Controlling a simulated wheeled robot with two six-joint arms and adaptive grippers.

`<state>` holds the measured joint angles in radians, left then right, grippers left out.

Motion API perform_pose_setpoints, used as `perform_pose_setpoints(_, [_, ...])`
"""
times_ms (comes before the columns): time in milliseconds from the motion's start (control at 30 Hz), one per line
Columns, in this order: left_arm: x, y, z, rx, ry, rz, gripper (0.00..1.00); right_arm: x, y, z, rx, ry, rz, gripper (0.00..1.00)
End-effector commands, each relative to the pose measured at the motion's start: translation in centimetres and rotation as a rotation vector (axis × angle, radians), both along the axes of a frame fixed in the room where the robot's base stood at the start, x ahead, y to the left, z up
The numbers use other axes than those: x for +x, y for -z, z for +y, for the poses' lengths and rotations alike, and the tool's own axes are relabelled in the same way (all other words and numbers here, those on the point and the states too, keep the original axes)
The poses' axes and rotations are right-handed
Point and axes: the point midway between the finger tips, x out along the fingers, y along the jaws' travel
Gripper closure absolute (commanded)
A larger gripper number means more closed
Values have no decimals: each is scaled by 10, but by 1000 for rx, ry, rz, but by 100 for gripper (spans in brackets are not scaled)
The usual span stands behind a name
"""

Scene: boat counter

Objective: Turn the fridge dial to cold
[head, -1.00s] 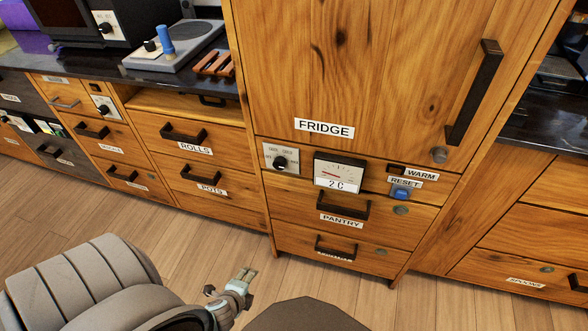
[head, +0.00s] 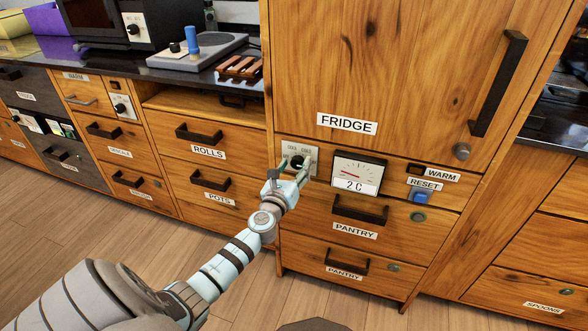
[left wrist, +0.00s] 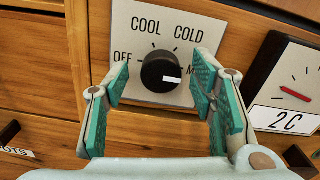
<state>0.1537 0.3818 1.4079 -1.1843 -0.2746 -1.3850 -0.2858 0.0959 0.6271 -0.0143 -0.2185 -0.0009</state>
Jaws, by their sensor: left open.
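The fridge dial (left wrist: 158,70) is a black round knob on a pale plate (left wrist: 130,20) marked OFF, COOL, COLD and a label starting with M, partly hidden by a finger. Its white mark points right and slightly down, towards the M side, past COLD. In the head view the dial (head: 297,162) sits under the FRIDGE label, partly behind my gripper. My left gripper (left wrist: 163,85) is open, with one teal-padded finger on each side of the knob and visible gaps between. In the head view my left gripper (head: 294,170) is at the dial plate. My right gripper is out of view.
A gauge (head: 358,172) reading 2 C is close to the right of the dial. Further right are a blue RESET button (head: 421,196) and a WARM label (head: 442,175). A PANTRY drawer handle (head: 360,210) juts out below. The fridge door handle (head: 498,84) is above right.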

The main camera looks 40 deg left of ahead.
Motion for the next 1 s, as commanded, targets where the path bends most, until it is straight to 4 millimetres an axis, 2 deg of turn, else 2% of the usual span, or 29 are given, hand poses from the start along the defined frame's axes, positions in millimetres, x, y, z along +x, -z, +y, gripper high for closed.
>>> perform_pose_setpoints(100, [3, 0, 1, -1, 1, -1, 49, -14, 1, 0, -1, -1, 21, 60])
perform_pose_setpoints(267, [3, -1, 1, -1, -1, 0, 49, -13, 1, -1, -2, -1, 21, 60])
perform_pose_setpoints(567, [2, -1, 1, -1, -1, 0, 97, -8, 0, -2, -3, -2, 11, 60])
perform_pose_setpoints(1000, [2, 0, 1, -83, -1, -30, 97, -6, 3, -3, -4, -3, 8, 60])
